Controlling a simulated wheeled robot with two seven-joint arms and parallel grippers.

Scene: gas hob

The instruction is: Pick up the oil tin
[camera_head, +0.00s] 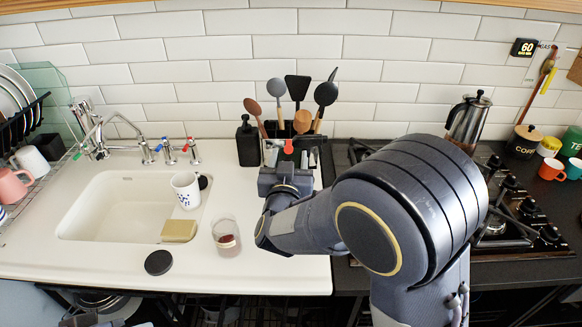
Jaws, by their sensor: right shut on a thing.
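My right gripper (287,163) is at the back of the white counter, left of the hob, with its arm reaching in from the lower right. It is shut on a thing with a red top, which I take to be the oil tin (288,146). Only the red top shows clearly; the gripper hides most of the body. I cannot tell whether its base touches the counter. My left gripper is not in view.
Utensils (297,92) stand behind the gripper, with a black bottle (247,142) to its left. A glass (226,236), a speckled mug (186,189) and the sink (120,205) are further left. My arm partly covers the hob (500,235); a metal coffee pot (468,120) stands behind.

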